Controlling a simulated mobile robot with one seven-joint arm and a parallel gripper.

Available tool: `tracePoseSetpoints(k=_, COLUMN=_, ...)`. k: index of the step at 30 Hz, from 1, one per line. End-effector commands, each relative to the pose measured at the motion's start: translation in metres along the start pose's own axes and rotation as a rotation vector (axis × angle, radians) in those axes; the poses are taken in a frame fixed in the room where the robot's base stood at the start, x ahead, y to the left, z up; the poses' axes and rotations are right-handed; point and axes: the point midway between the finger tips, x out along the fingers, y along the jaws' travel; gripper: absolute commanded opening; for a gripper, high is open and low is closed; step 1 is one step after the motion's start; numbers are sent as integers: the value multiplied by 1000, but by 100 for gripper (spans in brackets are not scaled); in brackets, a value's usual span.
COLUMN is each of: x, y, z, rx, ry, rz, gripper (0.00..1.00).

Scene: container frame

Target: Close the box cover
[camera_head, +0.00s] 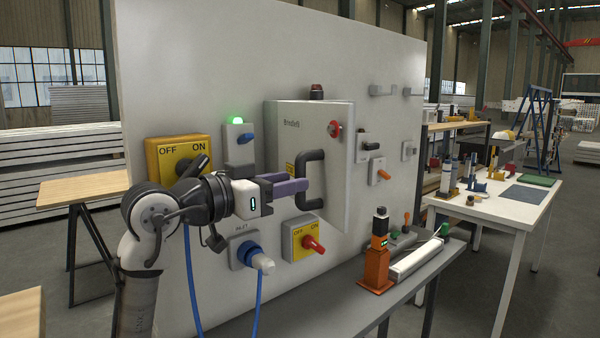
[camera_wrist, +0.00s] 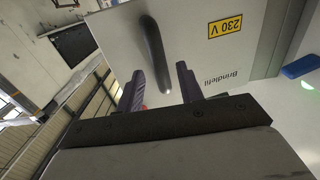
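The box (camera_head: 280,125) is a pale grey cabinet on the upright panel. Its cover (camera_head: 315,122) carries a dark bracket handle (camera_head: 312,158), a red knob and a brand name; whether it stands ajar is not clear. In the wrist view the cover (camera_wrist: 205,55) shows a yellow 230 V label, with the handle (camera_wrist: 152,50) ahead of my gripper. My gripper (camera_head: 298,181) is level with the handle, its purple fingers pointing at it. In the wrist view my gripper (camera_wrist: 160,70) has its fingers apart, the handle appearing between them with gaps on both sides. Contact is not visible.
A yellow OFF/ON switch (camera_head: 170,157), a green-lit switch (camera_head: 239,145), a blue inlet plug (camera_head: 249,254) and a red-handled switch (camera_head: 303,240) surround my arm on the panel (camera_head: 215,60). An orange device (camera_head: 377,262) stands on the bench below right.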

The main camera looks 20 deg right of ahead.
Motion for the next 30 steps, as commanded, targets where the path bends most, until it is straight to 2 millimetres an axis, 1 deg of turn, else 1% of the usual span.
tracePoseSetpoints(k=1, x=9, y=0, z=-2, rx=0, ry=0, rz=0, gripper=37)
tracePoseSetpoints(k=3, x=19, y=0, z=-2, rx=-1, ry=-1, rz=1, gripper=37)
tracePoseSetpoints(k=7, x=31, y=0, z=-1, rx=0, ry=0, rz=0, gripper=37)
tracePoseSetpoints(k=11, x=36, y=0, z=0, rx=1, ry=1, rz=-1, gripper=37)
tracePoseSetpoints(k=18, x=37, y=0, z=0, rx=1, ry=2, rz=-1, gripper=37)
tracePoseSetpoints(k=20, x=37, y=0, z=0, rx=1, ry=2, rz=-2, gripper=30)
tracePoseSetpoints(k=27, x=36, y=0, z=0, rx=1, ry=1, rz=-1, gripper=0)
tracePoseSetpoints(k=30, x=36, y=0, z=0, rx=1, ry=1, rz=-2, gripper=0)
